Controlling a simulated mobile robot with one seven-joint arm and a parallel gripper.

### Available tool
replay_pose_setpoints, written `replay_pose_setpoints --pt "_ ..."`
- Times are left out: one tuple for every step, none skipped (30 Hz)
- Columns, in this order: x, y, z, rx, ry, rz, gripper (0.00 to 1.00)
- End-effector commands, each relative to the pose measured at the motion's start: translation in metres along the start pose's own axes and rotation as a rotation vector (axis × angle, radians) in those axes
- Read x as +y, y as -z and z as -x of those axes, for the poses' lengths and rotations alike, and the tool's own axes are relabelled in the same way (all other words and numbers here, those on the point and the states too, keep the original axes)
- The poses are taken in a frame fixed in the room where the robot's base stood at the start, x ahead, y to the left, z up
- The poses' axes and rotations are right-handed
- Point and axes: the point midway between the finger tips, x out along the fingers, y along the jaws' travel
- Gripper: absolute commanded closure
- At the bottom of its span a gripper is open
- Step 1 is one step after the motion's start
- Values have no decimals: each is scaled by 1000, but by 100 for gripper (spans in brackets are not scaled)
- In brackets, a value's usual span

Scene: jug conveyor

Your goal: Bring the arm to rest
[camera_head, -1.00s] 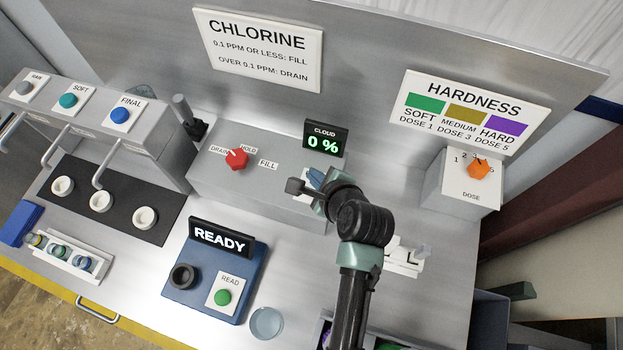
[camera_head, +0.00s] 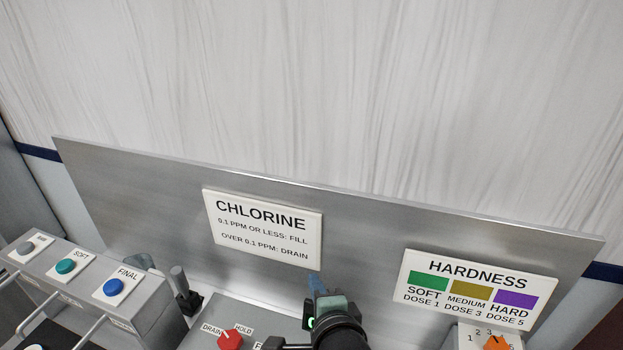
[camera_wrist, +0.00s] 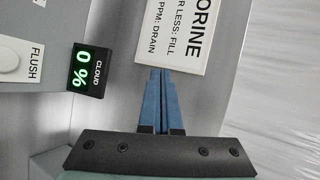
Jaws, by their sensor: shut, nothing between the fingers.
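My gripper (camera_wrist: 161,95) shows in the wrist view with its two blue fingers together and nothing between them. In the head view my gripper (camera_head: 315,282) is at the bottom middle, pointing up in front of the steel back panel (camera_head: 150,200). The fingertips appear just below the chlorine sign (camera_head: 263,226). Most of my arm is below the picture edge.
The cloud display (camera_wrist: 86,72) reads 0 % beside a flush button (camera_wrist: 10,62). A red knob (camera_head: 230,340) stands at the bottom. The hardness sign (camera_head: 470,285) and orange dose knob (camera_head: 496,343) are at right. Buttons (camera_head: 65,266) line a housing at left.

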Motion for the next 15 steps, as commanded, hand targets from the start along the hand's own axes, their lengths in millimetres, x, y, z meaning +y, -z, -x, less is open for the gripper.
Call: replay_pose_setpoints --pt "-35 0 3 32 108 141 100" --pt "-58 -1 9 57 168 231 100" --pt "-87 -3 20 97 243 348 100" --pt "-108 -5 29 132 300 435 100" --pt "-128 -7 40 172 354 521 100" --pt "-154 -10 56 231 425 633 100" --pt "-173 -13 70 282 477 714 100" --pt "-190 -16 86 336 526 794 100" --pt "-212 -20 108 415 588 896 100" --pt "-226 -24 125 477 631 969 100" --pt "-238 -28 142 541 670 1037 100" --pt "-253 -32 166 630 716 1118 100" --pt "-262 -36 183 693 746 1174 100" --pt "-269 -40 199 757 770 1224 100" --pt "-277 -44 219 835 797 1281 100"
